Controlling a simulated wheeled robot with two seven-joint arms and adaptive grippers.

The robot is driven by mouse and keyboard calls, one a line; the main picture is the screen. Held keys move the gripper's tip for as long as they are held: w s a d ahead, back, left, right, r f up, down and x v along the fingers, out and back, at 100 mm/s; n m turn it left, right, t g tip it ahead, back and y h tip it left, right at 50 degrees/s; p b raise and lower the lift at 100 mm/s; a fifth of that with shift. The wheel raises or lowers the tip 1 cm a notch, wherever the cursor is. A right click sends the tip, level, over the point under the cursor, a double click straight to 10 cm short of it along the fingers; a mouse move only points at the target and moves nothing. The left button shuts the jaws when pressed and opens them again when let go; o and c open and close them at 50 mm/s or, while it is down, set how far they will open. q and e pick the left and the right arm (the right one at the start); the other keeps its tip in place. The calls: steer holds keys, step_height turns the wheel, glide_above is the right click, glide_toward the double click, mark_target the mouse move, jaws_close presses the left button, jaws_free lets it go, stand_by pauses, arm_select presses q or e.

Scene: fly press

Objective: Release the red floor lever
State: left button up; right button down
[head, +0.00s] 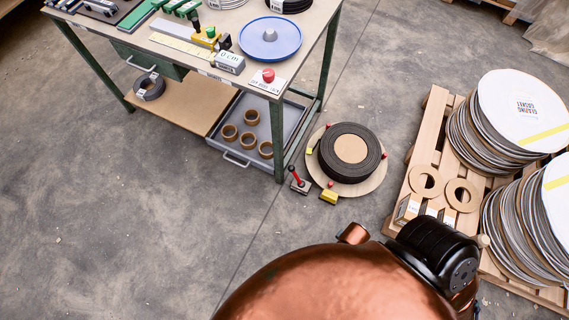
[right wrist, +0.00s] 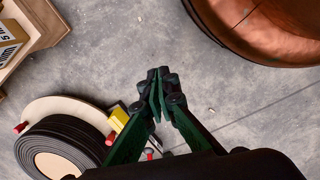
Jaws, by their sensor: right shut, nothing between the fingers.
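The red floor lever (head: 293,174) stands on a small grey base on the floor, by the front right leg of the workbench in the head view. Its red tip (right wrist: 150,153) shows low in the right wrist view, largely hidden behind my right gripper. My right gripper (right wrist: 160,85) has green fingers with dark tips. It is shut and empty above bare floor, with its tips apart from the lever. My left gripper is in neither view.
A round turntable (head: 372,180) with a dark coil and a yellow block (head: 329,196) lies right of the lever. The workbench (head: 262,87) stands behind it. A pallet (head: 425,135) with stacked discs is at right. Floor at left is clear.

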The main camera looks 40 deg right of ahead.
steer(key=w+d+f+n+h+b, duration=0.1)
steer(key=w+d+f+h+b, duration=0.25)
steer(key=f, duration=0.45)
steer(key=n+t+h+b, duration=0.8)
steer(key=n+t+h, duration=0.1)
steer(key=n+t, duration=0.15)
glide_toward(296, 176)
steer(key=w+a+r, duration=0.3)
steer(key=a+r, duration=0.1)
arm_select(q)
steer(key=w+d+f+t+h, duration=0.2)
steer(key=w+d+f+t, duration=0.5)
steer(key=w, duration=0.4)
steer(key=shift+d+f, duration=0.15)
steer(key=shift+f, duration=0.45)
arm_select(e)
steer(key=shift+a+f+t+y, duration=0.15)
steer(key=shift+f+t+y, duration=0.1)
steer(key=shift+t, duration=0.2)
